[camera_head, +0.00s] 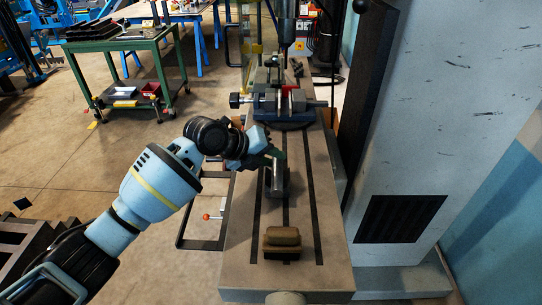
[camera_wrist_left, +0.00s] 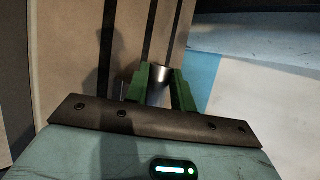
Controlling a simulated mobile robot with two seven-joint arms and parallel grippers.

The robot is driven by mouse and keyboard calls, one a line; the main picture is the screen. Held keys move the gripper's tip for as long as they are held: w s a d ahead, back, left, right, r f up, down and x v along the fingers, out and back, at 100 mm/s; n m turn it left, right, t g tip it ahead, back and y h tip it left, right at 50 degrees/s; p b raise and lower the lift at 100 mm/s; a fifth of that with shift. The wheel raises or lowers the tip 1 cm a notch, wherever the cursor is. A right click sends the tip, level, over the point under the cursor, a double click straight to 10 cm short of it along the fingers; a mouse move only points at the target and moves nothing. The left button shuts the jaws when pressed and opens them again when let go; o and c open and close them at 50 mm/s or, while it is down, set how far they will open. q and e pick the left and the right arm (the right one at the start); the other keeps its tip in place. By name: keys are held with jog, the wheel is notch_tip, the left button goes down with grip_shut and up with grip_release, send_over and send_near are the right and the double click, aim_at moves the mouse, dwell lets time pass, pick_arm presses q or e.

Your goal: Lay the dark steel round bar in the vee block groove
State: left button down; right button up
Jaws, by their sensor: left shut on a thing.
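My left gripper (camera_head: 273,156) reaches in from the left over the slotted machine table. Its green fingers (camera_wrist_left: 158,88) are shut on the dark steel round bar (camera_wrist_left: 158,73), whose rounded grey end shows between them in the left wrist view. In the head view a grey metal piece (camera_head: 277,182) shows just below the fingertips, over the middle of the table; I cannot tell how much of it is bar and how much is vee block. The groove is not clearly visible, and I cannot tell whether the bar touches it. My right gripper is not in view.
A brown block (camera_head: 282,236) sits near the front of the slotted table (camera_head: 240,262). A vise (camera_head: 285,103) with a red part stands farther back. A large grey machine column (camera_head: 460,110) rises at the right. A green cart (camera_head: 115,45) stands at the back left.

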pick_arm(q)
jog(key=c, duration=1.1)
grip_release()
jog(key=shift+s+f, duration=0.25)
jog(key=shift+f, duration=0.75)
jog(key=shift+c, duration=0.2)
jog(key=shift+o, duration=0.2)
jog(key=shift+w+d+f, duration=0.1)
jog(key=shift+w, duration=0.05)
jog(key=shift+r, duration=0.4)
jog(key=v, duration=0.6)
jog(key=shift+r, duration=0.15)
jog(key=shift+v, duration=0.8)
